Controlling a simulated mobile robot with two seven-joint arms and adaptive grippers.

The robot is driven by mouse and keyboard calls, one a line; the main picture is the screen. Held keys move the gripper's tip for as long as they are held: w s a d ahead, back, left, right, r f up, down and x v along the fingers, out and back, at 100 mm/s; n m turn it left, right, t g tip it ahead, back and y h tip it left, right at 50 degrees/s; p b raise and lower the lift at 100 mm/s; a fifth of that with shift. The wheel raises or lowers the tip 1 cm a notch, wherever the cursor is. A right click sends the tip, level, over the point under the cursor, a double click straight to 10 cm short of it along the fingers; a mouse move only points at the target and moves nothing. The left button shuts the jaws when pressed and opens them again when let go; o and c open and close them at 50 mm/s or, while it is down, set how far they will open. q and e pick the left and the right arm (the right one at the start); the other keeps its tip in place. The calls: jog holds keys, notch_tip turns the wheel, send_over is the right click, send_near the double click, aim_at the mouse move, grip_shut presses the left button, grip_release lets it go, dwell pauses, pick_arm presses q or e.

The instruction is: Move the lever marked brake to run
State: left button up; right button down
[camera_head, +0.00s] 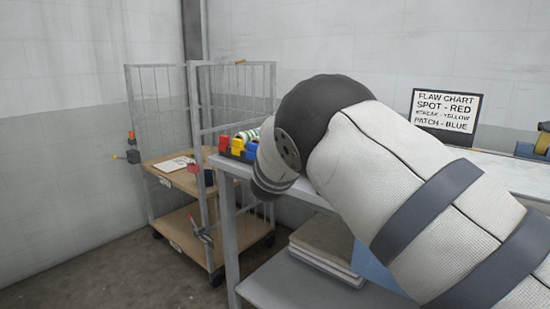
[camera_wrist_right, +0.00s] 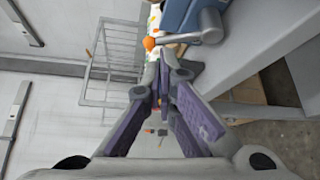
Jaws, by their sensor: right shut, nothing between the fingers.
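In the right wrist view, a grey lever with an orange round knob (camera_wrist_right: 150,43) reaches left from a blue housing (camera_wrist_right: 183,14) at the top. No brake or run marking is readable. My right gripper (camera_wrist_right: 160,84) is shut and empty, its fingertips pointing just below the knob in the picture. A small gap seems to separate them from the knob, but I cannot be sure of the depth. In the head view my right arm crosses the picture and hides its gripper and the lever. My left gripper is not in view.
A wire-sided trolley (camera_head: 145,160) stands at the left. Red, yellow and blue bins (camera_head: 238,146) sit on the bench end. A flaw chart sign (camera_head: 446,111) stands at the back right. Pale stacked sheets (camera_head: 325,250) lie on the lower shelf. Floor at the lower left is clear.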

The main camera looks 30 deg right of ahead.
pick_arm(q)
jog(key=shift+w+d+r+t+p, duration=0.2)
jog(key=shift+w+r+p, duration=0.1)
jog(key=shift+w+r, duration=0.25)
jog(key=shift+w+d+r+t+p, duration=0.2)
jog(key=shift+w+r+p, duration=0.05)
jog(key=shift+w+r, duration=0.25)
pick_arm(e)
jog(key=v, duration=0.7)
jog(key=shift+r, duration=0.4)
jog(key=shift+s, duration=0.1)
